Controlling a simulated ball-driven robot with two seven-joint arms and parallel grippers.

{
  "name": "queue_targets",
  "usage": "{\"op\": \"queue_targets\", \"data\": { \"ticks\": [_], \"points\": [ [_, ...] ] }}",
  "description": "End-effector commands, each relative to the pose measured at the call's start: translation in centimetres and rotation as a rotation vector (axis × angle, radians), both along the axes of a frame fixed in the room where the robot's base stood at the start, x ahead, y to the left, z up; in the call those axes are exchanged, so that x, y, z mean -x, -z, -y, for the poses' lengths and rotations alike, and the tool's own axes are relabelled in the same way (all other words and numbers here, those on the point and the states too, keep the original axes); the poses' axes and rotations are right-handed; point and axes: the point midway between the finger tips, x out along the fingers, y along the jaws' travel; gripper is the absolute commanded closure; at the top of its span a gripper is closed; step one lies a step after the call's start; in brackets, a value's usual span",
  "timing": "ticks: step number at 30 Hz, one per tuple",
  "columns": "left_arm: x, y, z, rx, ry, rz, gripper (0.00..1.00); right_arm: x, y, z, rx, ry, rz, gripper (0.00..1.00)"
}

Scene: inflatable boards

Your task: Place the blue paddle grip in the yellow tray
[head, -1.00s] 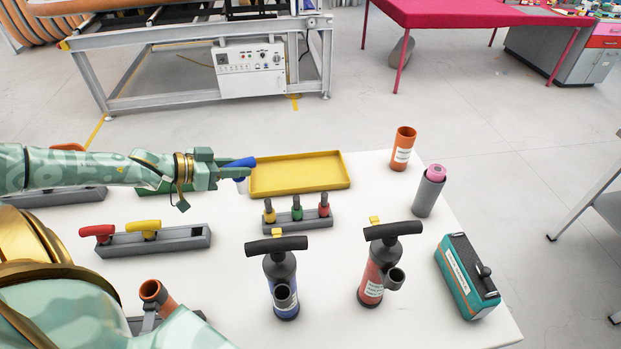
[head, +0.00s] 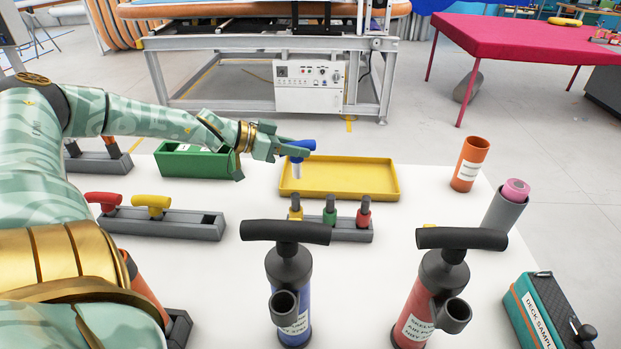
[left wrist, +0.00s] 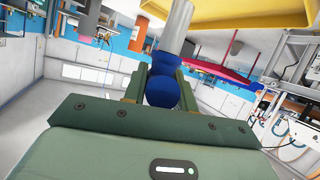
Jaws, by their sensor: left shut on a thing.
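The blue paddle grip (head: 301,145) has a blue T-shaped top and a pale shaft pointing down. My left gripper (head: 284,148) is shut on its blue part and holds it above the left end of the yellow tray (head: 350,192). In the left wrist view, the blue grip (left wrist: 162,92) sits between the fingers, with its grey shaft running up toward the tray (left wrist: 235,14). The tray is shallow and looks empty. My right gripper is not in view.
Beside the tray are a green box (head: 196,160) and an orange cup (head: 470,163). In front stand a rack with yellow, green and red pieces (head: 345,236), a rack with red and yellow grips (head: 165,222), a blue pump (head: 290,290) and a red pump (head: 432,290).

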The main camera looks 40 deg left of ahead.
Motion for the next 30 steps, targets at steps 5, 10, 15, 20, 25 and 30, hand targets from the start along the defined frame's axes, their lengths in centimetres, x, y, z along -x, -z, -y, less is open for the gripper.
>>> {"op": "queue_targets", "data": {
  "ticks": [5,10,15,20,25,30],
  "points": [
    [-2.2,4.0,-0.6,-0.001,-0.001,-0.011,1.00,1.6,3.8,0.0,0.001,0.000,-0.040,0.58],
    [-3.2,4.6,-1.0,0.001,-0.001,-0.005,1.00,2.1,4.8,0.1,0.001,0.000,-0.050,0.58],
    [-3.9,5.6,-1.2,0.000,-0.001,-0.006,1.00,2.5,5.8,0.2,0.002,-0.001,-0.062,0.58],
    [-4.1,8.4,-1.3,0.003,-0.002,-0.008,1.00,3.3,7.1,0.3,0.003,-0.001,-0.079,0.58],
    [-4.1,8.4,-1.2,0.002,-0.001,-0.001,1.00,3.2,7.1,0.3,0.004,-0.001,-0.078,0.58],
    [-4.1,8.5,-1.2,0.002,-0.001,-0.001,1.00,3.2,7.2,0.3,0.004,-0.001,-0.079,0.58]
  ]
}}
